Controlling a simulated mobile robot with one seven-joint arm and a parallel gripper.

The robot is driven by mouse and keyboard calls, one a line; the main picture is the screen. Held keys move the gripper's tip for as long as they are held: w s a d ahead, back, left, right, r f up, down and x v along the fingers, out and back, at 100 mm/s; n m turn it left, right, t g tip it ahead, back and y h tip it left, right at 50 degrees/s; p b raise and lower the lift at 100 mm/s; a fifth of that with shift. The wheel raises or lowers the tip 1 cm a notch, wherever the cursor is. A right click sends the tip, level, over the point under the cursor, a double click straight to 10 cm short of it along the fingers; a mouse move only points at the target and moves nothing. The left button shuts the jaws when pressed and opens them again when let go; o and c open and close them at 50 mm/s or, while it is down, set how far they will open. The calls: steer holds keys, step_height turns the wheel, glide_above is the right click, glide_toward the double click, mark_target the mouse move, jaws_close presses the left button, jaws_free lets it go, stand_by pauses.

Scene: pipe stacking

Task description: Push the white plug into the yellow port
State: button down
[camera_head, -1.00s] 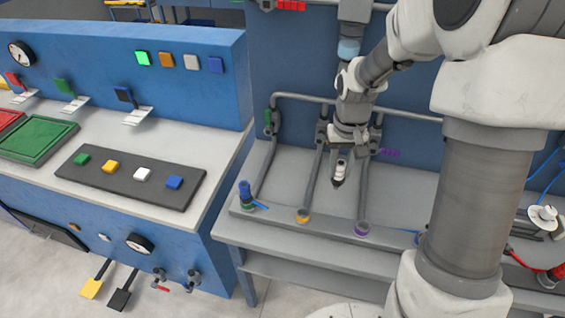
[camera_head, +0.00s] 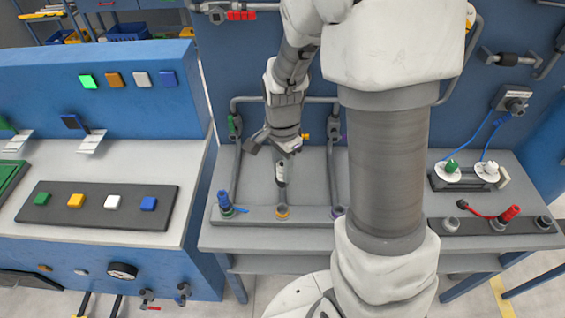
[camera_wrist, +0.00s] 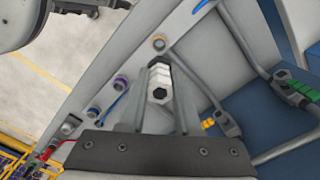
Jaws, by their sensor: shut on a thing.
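The white plug (camera_wrist: 160,74) has a dark hexagonal end and sits between the two fingers of my gripper (camera_wrist: 158,96) in the wrist view. In the head view my gripper (camera_head: 282,158) points down with the plug (camera_head: 281,172) below it. The yellow port (camera_head: 282,212) is a ring on the grey strip at the bench's front. The plug is above this port and apart from it. In the wrist view the yellow port (camera_wrist: 159,42) lies just beyond the fingers and is empty.
A blue plug (camera_head: 225,203) stands in the port to the left. The purple port (camera_head: 337,212) is to the right, partly behind my arm. Grey pipes (camera_head: 332,165) run up the bench behind. A red plug (camera_head: 510,213) stands farther right.

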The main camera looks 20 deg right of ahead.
mark_target(283, 188)
steer(key=shift+s+f, duration=0.1)
steer(key=shift+f, duration=0.05)
step_height(283, 188, down, 9)
steer(key=b, duration=0.7)
steer(key=shift+f+b, duration=1.45)
steer(key=shift+f, duration=0.15)
stand_by(0.7)
steer(key=c, duration=0.5)
jaws_free()
steer(key=shift+r, duration=0.1)
